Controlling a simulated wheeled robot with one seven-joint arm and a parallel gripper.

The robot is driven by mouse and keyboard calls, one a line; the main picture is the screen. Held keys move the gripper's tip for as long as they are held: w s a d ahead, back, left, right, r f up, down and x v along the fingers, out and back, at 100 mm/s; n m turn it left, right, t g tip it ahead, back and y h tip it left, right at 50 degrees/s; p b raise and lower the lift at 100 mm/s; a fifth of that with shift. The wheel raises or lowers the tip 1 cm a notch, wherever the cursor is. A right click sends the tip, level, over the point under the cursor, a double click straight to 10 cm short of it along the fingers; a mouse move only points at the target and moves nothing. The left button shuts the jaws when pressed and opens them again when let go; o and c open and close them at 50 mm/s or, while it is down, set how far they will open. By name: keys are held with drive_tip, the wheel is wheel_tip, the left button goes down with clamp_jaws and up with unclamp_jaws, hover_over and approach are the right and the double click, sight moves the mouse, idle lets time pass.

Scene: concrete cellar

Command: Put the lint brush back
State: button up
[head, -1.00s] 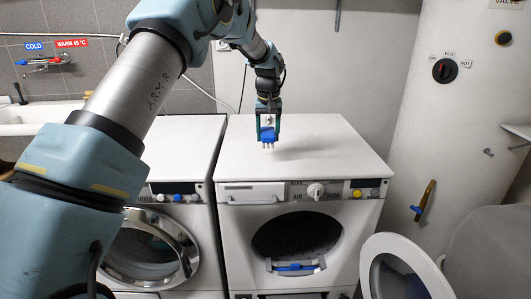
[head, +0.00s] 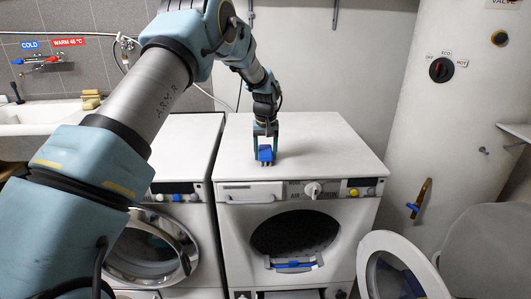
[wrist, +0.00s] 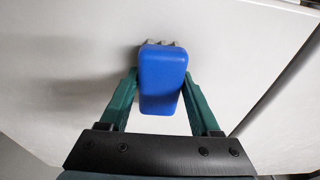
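The lint brush, a blue block with short pale grey tufts at its lower end, is between the fingers of my gripper (head: 265,158). In the wrist view the brush (wrist: 162,80) fills the gap, with the green fingertips (wrist: 161,75) against its two sides. In the head view the brush (head: 265,153) is low over the white top of the right-hand machine (head: 325,140), near its left side. I cannot tell whether its tufts touch the surface. No holder for the brush is plain in these views.
The right machine's round opening holds a blue-handled filter (head: 294,265); its door (head: 398,270) stands open at lower right. A second machine (head: 180,160) stands to the left. A sink (head: 45,115) is at far left. The rest of the white top is clear.

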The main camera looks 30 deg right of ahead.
sight(266, 152)
drive_tip(key=o, duration=0.3)
drive_tip(key=shift+o, duration=0.2)
wheel_tip(266, 152, up, 12)
drive_tip(key=s+b, duration=0.2)
drive_tip(key=a+n, duration=0.2)
drive_tip(key=a, duration=2.1)
drive_tip(key=s+a+f+n, duration=0.1)
drive_tip(key=s+a+f, duration=0.1)
drive_tip(key=s+a, duration=0.6)
drive_tip(key=s+a+f, duration=0.3)
drive_tip(key=s+a, duration=0.6)
drive_tip(key=a, duration=0.4)
drive_tip(key=shift+s+a+n+y, duration=0.25)
drive_tip(key=shift+a+n+y, duration=0.05)
drive_tip(key=shift+a+n, duration=0.1)
